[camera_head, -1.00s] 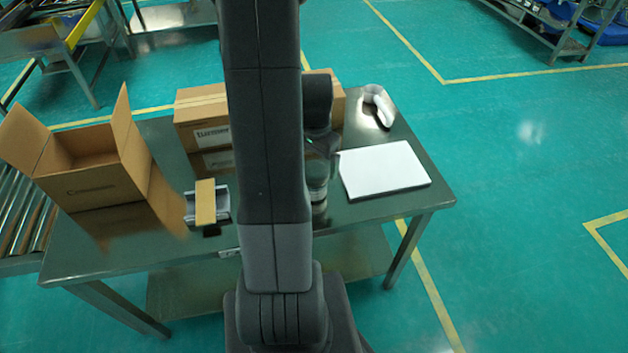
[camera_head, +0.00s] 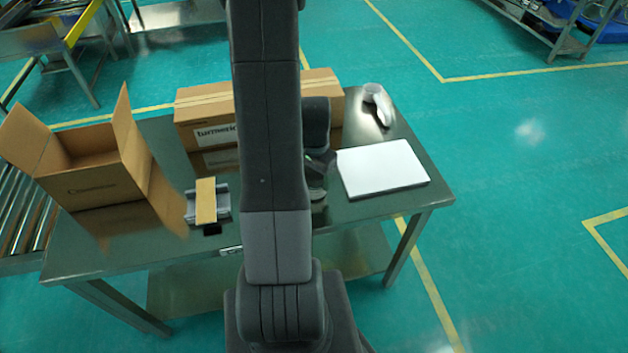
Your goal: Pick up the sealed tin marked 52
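A small round tin (camera_head: 317,193) stands on the dark table (camera_head: 355,217), just right of my upright arm link. Only a sliver of it shows, and no number on it can be read. My gripper (camera_head: 320,174) points down at the tin, right over or around its top. The fingers are dark and small, partly hidden by my own arm. I cannot tell whether they are open or shut, or whether they touch the tin.
A white flat box (camera_head: 383,169) lies close right of the gripper. A grey holder with a tan block (camera_head: 206,201) and an open carton (camera_head: 90,188) are at the left.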

